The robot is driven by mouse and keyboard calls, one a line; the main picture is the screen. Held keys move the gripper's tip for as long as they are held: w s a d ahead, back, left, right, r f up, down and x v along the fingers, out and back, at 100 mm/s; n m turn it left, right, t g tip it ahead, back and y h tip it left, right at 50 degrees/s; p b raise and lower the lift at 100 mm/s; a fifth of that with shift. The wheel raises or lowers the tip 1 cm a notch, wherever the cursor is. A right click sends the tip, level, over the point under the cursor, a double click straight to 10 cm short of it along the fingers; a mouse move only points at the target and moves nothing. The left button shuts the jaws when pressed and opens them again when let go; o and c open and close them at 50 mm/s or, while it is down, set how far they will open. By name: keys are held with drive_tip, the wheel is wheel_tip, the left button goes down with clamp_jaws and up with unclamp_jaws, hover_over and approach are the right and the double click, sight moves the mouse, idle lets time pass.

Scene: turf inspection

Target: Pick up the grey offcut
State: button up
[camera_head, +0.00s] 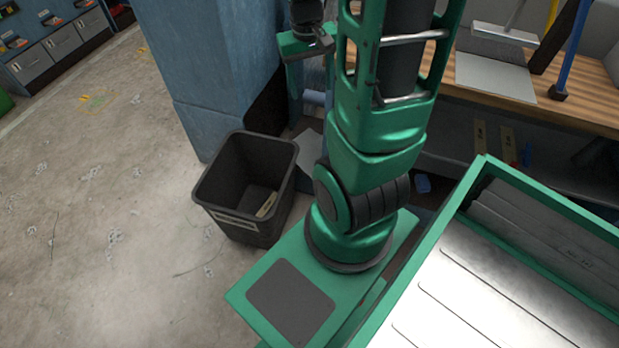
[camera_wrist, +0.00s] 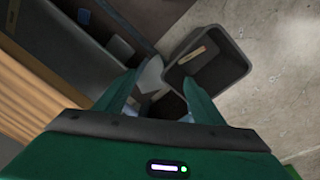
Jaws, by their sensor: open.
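A light grey flat piece (camera_head: 306,147) lies low beside the black bin, partly hidden behind my arm in the head view. It also shows as a pale patch in the wrist view (camera_wrist: 151,76), between my fingers and the bin. It may be the grey offcut, but I cannot be sure. My gripper (camera_wrist: 158,82) is open and empty in the wrist view, with its two green fingers spread. It points down and is apart from the piece.
A black bin (camera_head: 235,226) stands on the concrete floor with a tan strip (camera_head: 266,205) inside. A blue pillar (camera_head: 205,75) rises behind it. A wooden bench (camera_head: 575,115) holds a grey plate (camera_head: 490,76) at right. The floor at left is mostly clear.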

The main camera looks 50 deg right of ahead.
drive_tip(key=w+d+f, duration=0.4)
drive_tip(key=f, duration=0.3)
drive_tip(key=w+d+f, duration=0.3)
drive_tip(key=f, duration=0.4)
drive_tip(key=w+d+f, duration=0.4)
drive_tip(key=f, duration=0.4)
wheel_tip(320, 180, down, 40)
drive_tip(key=d+m+t, duration=0.1)
drive_tip(key=d+t, duration=0.1)
drive_tip(key=shift+s+d+t+h, duration=0.2)
drive_tip(key=shift+s+t+h, duration=0.2)
drive_tip(key=shift+s, duration=0.05)
drive_tip(key=shift+d+f, duration=0.1)
drive_tip(key=shift+f, duration=0.1)
drive_tip(key=shift+x, duration=1.3)
